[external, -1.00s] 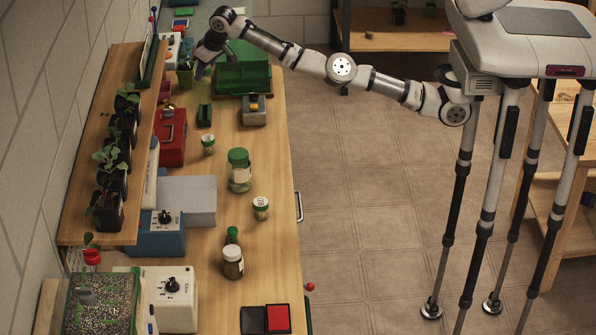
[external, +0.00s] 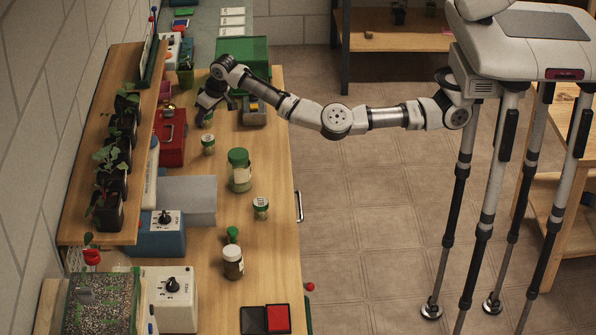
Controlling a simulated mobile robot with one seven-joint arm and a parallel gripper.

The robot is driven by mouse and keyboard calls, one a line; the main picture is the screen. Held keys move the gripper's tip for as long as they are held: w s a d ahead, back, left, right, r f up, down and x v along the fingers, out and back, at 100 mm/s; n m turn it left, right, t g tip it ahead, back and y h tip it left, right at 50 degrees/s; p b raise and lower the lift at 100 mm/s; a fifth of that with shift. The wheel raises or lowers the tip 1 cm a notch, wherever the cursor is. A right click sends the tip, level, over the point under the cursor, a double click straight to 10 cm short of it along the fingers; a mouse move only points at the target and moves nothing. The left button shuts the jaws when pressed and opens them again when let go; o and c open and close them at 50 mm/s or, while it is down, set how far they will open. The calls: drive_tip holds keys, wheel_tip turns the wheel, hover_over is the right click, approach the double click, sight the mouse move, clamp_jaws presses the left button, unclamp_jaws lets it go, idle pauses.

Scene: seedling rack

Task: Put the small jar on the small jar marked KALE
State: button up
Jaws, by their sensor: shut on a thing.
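My gripper (external: 207,104) is over the far part of the bench, pointing down. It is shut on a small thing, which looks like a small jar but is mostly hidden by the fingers. A small jar with a green-rimmed, pale-topped lid (external: 208,143) stands upright on the bench just nearer than my gripper. Another similar small jar (external: 261,208) stands nearer and to the right. The labels are too small to read, so I cannot tell which is marked KALE.
A large green-lidded jar (external: 240,172) stands between the small jars. Potted seedlings line the shelf (external: 86,170). The bench's right strip is clear.

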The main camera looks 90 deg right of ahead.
sight(207, 125)
drive_tip(key=shift+f+p, duration=0.45)
drive_tip(key=shift+f, duration=1.5)
drive_tip(key=shift+f, duration=0.1)
drive_tip(key=o, duration=1)
drive_tip(key=shift+f, duration=0.1)
drive_tip(key=b+v, duration=0.3)
drive_tip(key=v, duration=0.9)
